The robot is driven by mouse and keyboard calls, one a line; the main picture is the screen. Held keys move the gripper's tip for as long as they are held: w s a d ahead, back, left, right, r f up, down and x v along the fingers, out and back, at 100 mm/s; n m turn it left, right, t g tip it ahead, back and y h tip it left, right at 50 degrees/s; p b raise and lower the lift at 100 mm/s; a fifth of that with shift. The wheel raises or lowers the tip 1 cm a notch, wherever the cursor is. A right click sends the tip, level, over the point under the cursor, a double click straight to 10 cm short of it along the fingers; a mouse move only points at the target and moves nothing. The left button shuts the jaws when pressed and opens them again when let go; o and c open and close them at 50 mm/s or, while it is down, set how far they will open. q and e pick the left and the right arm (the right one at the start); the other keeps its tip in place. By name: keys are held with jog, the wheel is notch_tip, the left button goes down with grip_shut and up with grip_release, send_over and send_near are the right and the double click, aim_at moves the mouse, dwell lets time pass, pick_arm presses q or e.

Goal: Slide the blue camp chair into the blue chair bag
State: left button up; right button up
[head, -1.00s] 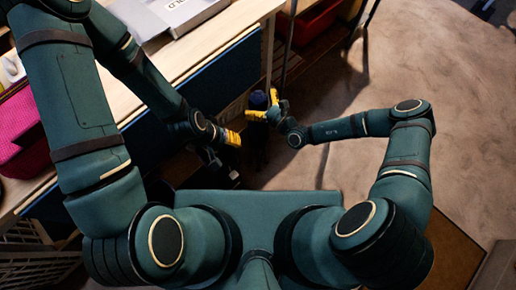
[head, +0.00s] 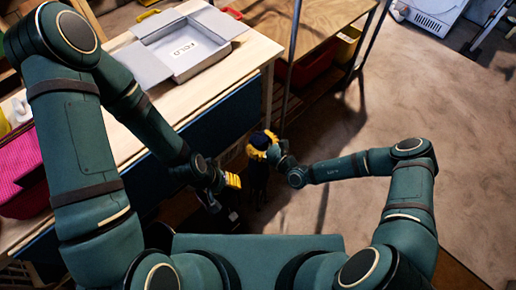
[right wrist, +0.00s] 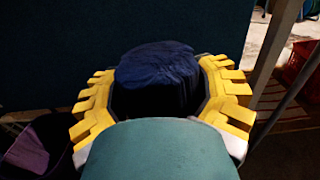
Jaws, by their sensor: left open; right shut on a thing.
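A dark blue upright bundle (right wrist: 158,65), which looks like the rolled camp chair, stands between the yellow fingers of my right gripper (head: 262,146). In the right wrist view the fingers (right wrist: 160,100) wrap both sides of it, and its rounded blue top shows above them. In the head view its dark top (head: 264,136) shows at the fingers, and its lower part is in shadow. My left gripper (head: 232,181) is open and empty, to the left of and nearer than the bundle. A dark purple-blue fabric thing (right wrist: 38,150) at lower left of the right wrist view may be the chair bag; I cannot tell.
A wooden table (head: 222,88) with a grey open box (head: 192,48) stands at left, with a pink basket (head: 22,170) nearby. A wooden shelf with a red bin (head: 305,70) and thin posts is behind the bundle. The floor (head: 420,100) at right is clear.

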notch_tip(320, 180, up, 8)
jog(key=shift+p, duration=1.2)
jog(key=s+d+r+m+t+h, duration=0.1)
jog(key=s+d+r+h, duration=0.1)
jog(key=d+r, duration=0.5)
jog(key=s+d+r+m+t+h, duration=0.2)
jog(key=d+r, duration=0.6)
jog(key=d, duration=0.3)
jog(key=shift+a, duration=0.15)
